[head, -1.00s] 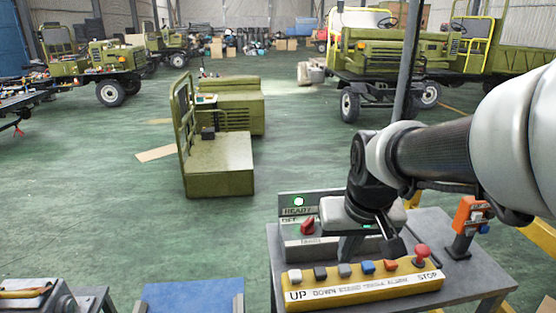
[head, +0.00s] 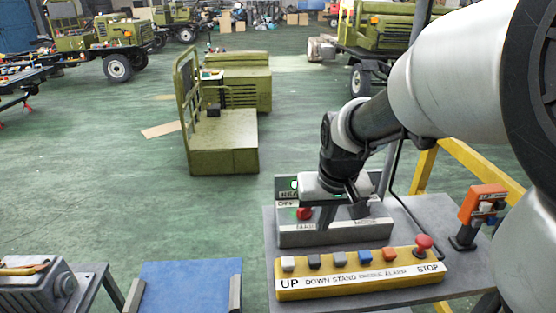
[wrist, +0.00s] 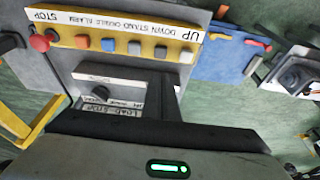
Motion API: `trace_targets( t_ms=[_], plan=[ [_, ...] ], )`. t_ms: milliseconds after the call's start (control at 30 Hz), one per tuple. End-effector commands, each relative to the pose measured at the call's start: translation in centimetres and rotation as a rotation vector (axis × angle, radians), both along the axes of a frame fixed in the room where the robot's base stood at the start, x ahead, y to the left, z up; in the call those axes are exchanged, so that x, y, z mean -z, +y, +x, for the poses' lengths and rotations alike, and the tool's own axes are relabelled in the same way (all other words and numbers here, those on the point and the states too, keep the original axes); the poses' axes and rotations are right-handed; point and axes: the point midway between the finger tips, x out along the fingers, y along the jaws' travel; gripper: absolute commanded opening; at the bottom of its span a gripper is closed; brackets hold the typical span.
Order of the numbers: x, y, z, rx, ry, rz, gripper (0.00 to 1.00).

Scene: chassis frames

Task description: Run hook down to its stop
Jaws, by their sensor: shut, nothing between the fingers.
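A yellow button box (head: 360,284) lies on a grey stand, with labels from UP at left, then DOWN, to STOP at right. It carries a white button (head: 288,263) above UP, a dark button (head: 314,261) above DOWN, more coloured buttons and a red mushroom knob (head: 424,243). In the wrist view the box (wrist: 115,32) shows upside down. My gripper (head: 339,218) is shut and empty. It hangs over the grey switch box behind the buttons, clear of the yellow box. In the wrist view its dark finger (wrist: 166,97) points toward the button row. I cannot make out a hook.
The grey switch box (head: 295,239) has a red knob (head: 305,213) and a lit light by a READY label, partly covered by my gripper. An orange holder (head: 484,201) stands at right. A blue-topped bench (head: 190,285) is at left, with open green floor beyond.

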Motion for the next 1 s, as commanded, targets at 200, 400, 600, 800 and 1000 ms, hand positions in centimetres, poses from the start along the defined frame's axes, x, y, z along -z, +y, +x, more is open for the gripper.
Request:
trace_targets(
  t_ms=[200, 400, 600, 800, 1000],
  plan=[
    [3.5, 0.0, 0.9, -0.001, 0.006, 0.000, 0.00],
    [7.7, 0.0, 2.1, 0.001, 0.007, 0.001, 0.00],
    [11.1, 0.0, 2.6, -0.001, 0.004, 0.000, 0.00],
    [12.9, 0.0, 2.7, -0.001, 0.001, 0.000, 0.00],
    [13.2, 0.0, 2.7, 0.000, 0.000, 0.000, 0.00]
  ],
)
